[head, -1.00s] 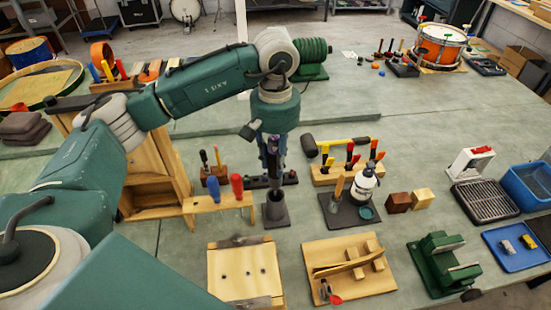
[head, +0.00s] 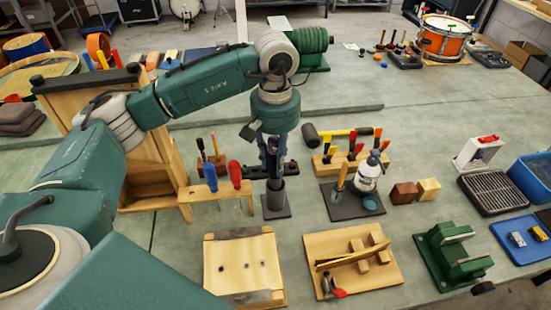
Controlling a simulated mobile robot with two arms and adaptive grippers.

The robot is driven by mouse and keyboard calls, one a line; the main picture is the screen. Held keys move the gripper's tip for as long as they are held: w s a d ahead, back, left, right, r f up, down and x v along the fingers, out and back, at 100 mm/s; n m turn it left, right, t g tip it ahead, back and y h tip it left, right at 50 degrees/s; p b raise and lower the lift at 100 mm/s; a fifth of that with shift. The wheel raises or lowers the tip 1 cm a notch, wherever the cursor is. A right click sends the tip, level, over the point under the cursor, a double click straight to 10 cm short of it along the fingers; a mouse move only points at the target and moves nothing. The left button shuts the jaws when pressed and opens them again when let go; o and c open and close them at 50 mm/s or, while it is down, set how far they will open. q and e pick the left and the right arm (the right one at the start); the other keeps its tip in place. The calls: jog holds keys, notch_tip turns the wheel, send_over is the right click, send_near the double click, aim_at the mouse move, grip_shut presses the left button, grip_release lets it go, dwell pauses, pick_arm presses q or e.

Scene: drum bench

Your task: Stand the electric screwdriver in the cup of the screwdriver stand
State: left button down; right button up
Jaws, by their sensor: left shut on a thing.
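My left gripper (head: 272,158) points straight down over the bench and is shut on the electric screwdriver (head: 273,147), a slim dark tool mostly hidden between the fingers. The screwdriver stand is directly below, a dark grey square base (head: 276,212) with an upright round cup (head: 275,193). The screwdriver is upright and lined up over the cup. The gripper's fingertips are close above the cup's rim. I cannot tell whether the tool's lower end is inside the cup. My right gripper is not in view.
A wooden rack with blue and red screwdrivers (head: 220,190) stands close on the left. A black mat (head: 345,208) with a white bottle lies on the right. Wooden boards (head: 243,264) lie in front. A mallet and a rack of coloured handles (head: 340,164) are behind right.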

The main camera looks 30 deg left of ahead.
aim_at(275, 138)
pick_arm(q)
jog(key=shift+f+b, duration=1.6)
jog(key=shift+f, duration=0.25)
jog(key=c, duration=1.3)
grip_release()
notch_tip(275, 138, up, 12)
jog(key=shift+r, duration=0.1)
